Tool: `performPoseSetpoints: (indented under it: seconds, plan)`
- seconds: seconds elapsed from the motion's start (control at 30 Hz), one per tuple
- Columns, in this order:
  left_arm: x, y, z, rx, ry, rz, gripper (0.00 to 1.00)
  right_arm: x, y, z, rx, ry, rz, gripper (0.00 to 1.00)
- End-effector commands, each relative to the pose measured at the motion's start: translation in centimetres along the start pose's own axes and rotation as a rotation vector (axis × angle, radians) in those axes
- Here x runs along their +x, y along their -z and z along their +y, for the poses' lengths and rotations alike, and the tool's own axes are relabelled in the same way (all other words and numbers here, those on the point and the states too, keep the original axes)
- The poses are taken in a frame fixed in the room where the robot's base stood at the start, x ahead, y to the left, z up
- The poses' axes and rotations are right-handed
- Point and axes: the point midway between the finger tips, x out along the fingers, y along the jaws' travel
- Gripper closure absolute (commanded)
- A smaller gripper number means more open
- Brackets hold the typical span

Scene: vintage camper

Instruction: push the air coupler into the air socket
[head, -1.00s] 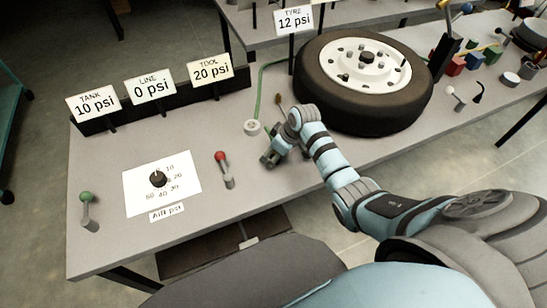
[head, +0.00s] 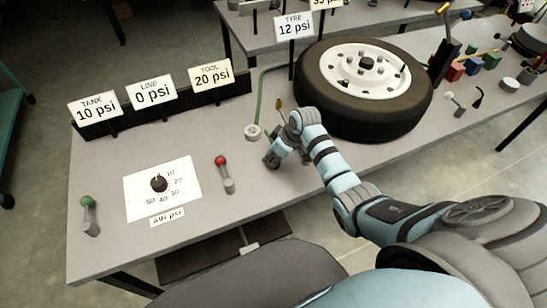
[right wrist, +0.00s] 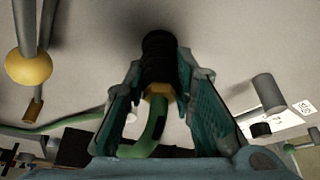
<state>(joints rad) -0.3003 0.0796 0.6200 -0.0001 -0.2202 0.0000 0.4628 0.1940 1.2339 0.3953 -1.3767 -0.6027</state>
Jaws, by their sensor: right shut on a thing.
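My right gripper (head: 273,159) is low over the bench, left of the tyre. In the right wrist view it (right wrist: 160,78) is shut on the air coupler (right wrist: 158,55), a dark cylinder with a yellow collar and a green hose bending away below. The coupler is mostly hidden in the head view. A short pale round fitting (head: 253,131) with a dark centre stands just left of the gripper, near a green hose (head: 260,92); it may be the air socket. I cannot tell whether the coupler touches any socket. My left gripper is not in view.
The tyre (head: 404,113) lies right of my wrist. A red-knobbed lever (head: 225,176), a dial plate (head: 145,193) and a green-knobbed lever (head: 89,215) stand to the left. Pressure signs (head: 152,90) line the back edge.

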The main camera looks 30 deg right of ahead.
Motion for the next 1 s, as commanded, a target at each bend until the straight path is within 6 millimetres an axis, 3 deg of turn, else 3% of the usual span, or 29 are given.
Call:
performPoseSetpoints:
  seconds: [0.17, 0.6, 0.8, 1.0]
  plan:
    - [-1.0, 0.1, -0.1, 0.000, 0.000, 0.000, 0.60, -3.0, 1.3, 0.1, -0.002, -0.002, 0.003, 1.00]
    - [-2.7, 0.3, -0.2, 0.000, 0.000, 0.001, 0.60, -13.6, 5.7, 0.1, -0.001, -0.003, 0.004, 1.00]
    - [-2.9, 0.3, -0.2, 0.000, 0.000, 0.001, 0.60, -16.6, 6.9, 0.1, 0.000, -0.001, 0.002, 1.00]
    - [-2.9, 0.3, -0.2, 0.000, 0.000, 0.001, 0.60, -17.6, 7.3, 0.1, 0.000, -0.001, 0.001, 1.00]
